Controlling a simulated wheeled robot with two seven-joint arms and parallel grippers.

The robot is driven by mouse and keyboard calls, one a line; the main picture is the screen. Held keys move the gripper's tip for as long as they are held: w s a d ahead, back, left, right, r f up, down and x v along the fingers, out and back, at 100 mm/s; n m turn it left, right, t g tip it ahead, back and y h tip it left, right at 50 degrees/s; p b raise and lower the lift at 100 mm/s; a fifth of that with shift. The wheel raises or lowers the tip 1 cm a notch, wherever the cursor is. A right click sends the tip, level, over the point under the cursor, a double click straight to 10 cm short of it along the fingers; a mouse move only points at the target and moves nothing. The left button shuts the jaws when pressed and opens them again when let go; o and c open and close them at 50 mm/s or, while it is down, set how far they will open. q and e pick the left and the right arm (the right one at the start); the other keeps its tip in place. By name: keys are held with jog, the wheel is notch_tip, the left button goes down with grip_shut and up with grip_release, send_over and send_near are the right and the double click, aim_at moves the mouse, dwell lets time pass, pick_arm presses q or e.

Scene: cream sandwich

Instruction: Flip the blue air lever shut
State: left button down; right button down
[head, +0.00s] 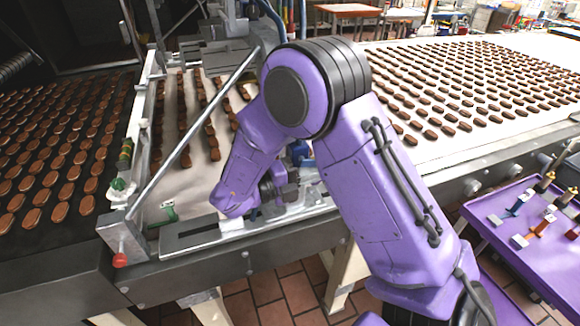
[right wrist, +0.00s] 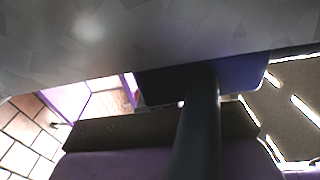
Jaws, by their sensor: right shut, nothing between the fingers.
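A blue part (head: 300,152), which may be the air lever, shows partly behind my right arm at the conveyor's metal frame in the head view. Its handle position cannot be told. My right gripper (head: 284,192) is low over the metal rail, partly hidden by my purple arm. In the right wrist view a dark blue block (right wrist: 235,73) lies behind my shut, empty fingers (right wrist: 200,95). They look close to it, but contact cannot be told. A grey surface fills the top of that view. My left gripper is in neither view.
A belt of chocolate-covered pieces (head: 465,85) runs right, and a dark belt of them (head: 60,165) lies left. A slanted metal bar (head: 205,120) stands left of my arm. A red knob (head: 120,260) is at the front. A purple cart (head: 500,225) holds small clamps at right.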

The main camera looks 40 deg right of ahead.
dwell(0.3)
jog(key=w+a+f+b, duration=0.4)
jog(key=a+f+b, duration=0.1)
jog(key=a, duration=0.5)
jog(key=shift+b, duration=0.65)
jog(key=shift+f, duration=0.1)
